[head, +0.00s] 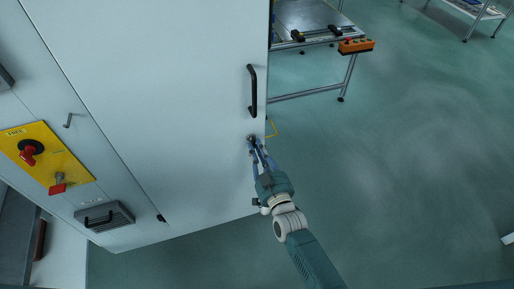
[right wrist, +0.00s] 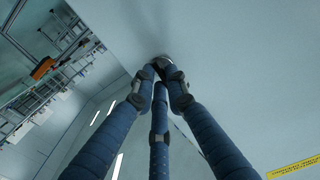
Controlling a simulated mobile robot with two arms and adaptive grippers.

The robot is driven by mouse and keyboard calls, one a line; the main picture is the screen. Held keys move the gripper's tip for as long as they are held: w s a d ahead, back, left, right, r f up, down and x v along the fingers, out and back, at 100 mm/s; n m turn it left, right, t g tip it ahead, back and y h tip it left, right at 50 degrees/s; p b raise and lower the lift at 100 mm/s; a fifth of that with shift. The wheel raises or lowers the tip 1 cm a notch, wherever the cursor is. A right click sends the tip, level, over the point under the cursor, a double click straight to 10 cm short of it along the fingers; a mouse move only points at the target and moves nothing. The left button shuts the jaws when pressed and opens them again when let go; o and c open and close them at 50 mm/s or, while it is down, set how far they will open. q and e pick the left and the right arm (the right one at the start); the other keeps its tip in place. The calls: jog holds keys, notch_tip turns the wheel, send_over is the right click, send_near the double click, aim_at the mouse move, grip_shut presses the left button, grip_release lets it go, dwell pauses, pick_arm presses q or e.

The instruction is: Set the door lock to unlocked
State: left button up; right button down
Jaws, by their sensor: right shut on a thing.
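The cabinet door (head: 180,120) is a large pale panel with a black bar handle (head: 252,92) near its right edge. The door lock (head: 251,138) sits below the handle and is mostly hidden by my gripper's fingertips. In the right wrist view a small round end of the lock (right wrist: 163,58) shows beyond the fingers. My right gripper (head: 253,143) has its blue fingers closed together on the lock, against the door face; it also shows in the right wrist view (right wrist: 162,77). The lock's position cannot be read. My left gripper is not in view.
A yellow panel (head: 45,158) with a red rotary switch and a red key-like part is on the cabinet's left. A metal workbench (head: 310,20) with an orange button box (head: 356,46) stands behind. The floor at right is clear.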

jog(key=shift+r+n, duration=0.1)
jog(key=shift+n, duration=0.6)
jog(key=c, duration=1.7)
grip_release()
jog(key=shift+c, duration=0.2)
jog(key=v, duration=1.2)
